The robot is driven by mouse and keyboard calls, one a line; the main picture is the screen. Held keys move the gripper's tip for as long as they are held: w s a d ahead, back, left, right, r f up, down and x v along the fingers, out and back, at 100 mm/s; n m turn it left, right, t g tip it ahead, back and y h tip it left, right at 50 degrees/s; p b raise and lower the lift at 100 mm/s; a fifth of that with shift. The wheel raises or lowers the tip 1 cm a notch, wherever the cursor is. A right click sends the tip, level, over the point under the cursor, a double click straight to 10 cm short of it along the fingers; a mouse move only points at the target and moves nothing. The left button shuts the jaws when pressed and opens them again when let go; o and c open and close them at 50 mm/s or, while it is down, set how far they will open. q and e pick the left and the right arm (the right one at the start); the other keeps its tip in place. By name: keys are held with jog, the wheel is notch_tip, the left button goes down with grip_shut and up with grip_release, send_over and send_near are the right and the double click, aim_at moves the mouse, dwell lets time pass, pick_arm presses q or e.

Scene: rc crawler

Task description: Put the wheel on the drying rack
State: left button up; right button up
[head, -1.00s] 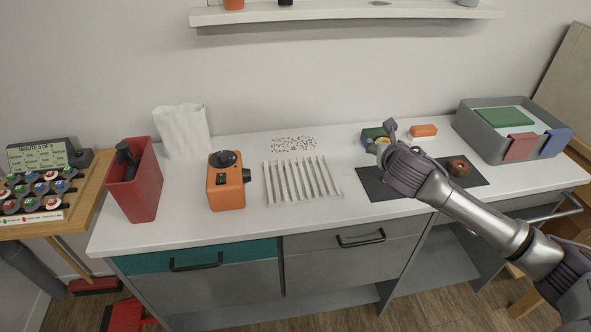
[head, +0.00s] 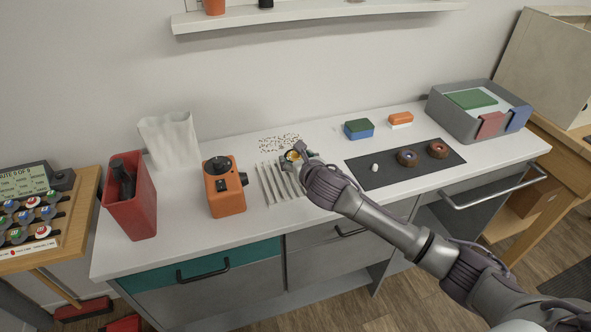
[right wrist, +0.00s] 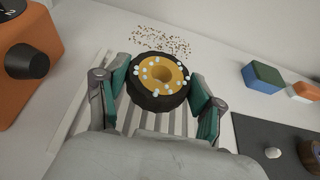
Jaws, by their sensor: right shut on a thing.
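The wheel (right wrist: 158,82), a black tyre with a yellow hub and pale bits on it, is between the fingers of my right gripper (right wrist: 158,100) in the right wrist view. The gripper is shut on it. In the head view the wheel (head: 290,156) is small and partly covered by my right gripper (head: 300,158). The white slatted drying rack (head: 268,184) lies under and in front of it. I cannot tell whether the wheel touches the slats. My left gripper is not in view.
An orange machine (head: 223,187) stands left of the rack, near a red bin (head: 129,195). Brown crumbs (head: 280,143) lie behind the rack. On the right are a dark mat (head: 380,178) with two brown wheels, a blue-green block (head: 358,129) and a grey tray (head: 455,115).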

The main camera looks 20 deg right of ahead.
jog(key=shift+w+a+f, duration=0.1)
jog(key=shift+a+f, duration=0.05)
jog(key=shift+f, duration=1.95)
jog(key=shift+f, duration=0.15)
jog(key=o, duration=1.1)
jog(key=shift+o, duration=0.2)
jog(key=shift+r, duration=0.2)
jog(key=v, duration=1.2)
